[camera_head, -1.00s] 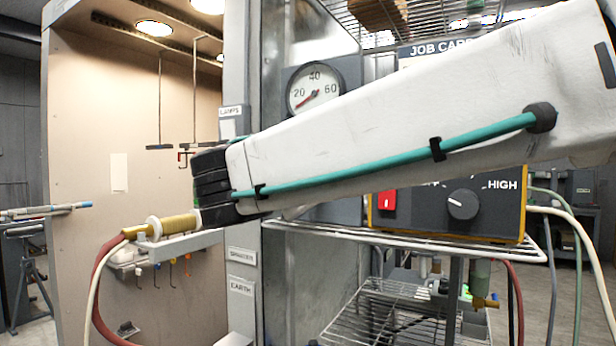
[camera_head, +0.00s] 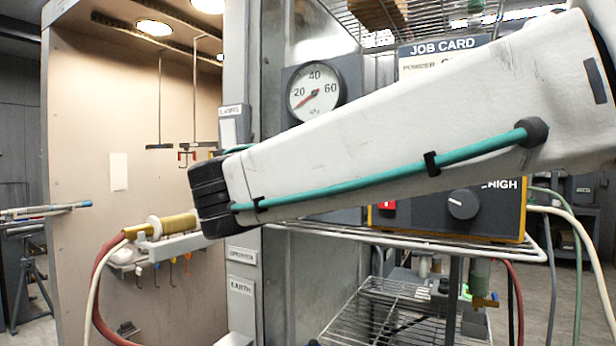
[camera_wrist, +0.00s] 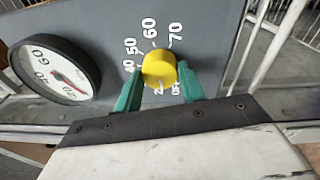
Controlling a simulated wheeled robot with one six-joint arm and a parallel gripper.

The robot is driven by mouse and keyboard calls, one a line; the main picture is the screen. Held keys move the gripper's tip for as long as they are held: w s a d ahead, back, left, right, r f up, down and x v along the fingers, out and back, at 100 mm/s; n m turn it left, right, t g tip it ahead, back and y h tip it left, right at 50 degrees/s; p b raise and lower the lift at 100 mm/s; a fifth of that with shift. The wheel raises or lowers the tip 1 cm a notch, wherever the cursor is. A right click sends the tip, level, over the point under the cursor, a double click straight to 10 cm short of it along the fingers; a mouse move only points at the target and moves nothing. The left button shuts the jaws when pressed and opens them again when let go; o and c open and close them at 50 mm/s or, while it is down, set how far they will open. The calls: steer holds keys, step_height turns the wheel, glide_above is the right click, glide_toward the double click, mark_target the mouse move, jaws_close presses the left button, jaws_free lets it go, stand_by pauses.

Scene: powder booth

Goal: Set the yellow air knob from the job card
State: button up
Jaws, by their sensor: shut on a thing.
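The yellow air knob (camera_wrist: 158,68) sits on a grey panel in the wrist view, inside a ring of white numbers with 40, 50, 60 and 70 readable and OFF partly hidden. The teal fingers of my gripper (camera_wrist: 159,74) are on both sides of the knob, shut on it. The knob's pointer is not clear. In the head view, the knob and fingers are hidden by my arm. The job card (camera_head: 440,48) shows its heading and part of a line below; my arm covers the rest. The round gauge (camera_head: 316,90) has a red needle near 20.
The gauge (camera_wrist: 50,70) sits close beside the knob in the wrist view. A grey control box (camera_head: 505,215) with a black knob (camera_head: 463,204) and red switch stands on a wire shelf below my arm. Hoses hang at right; the booth opens at left.

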steer(key=shift+m, duration=1.2)
steer(key=shift+f, duration=0.1)
steer(key=o, duration=1)
steer(key=shift+c, duration=0.2)
steer(key=v, duration=0.8)
steer(key=shift+w+a, duration=0.1)
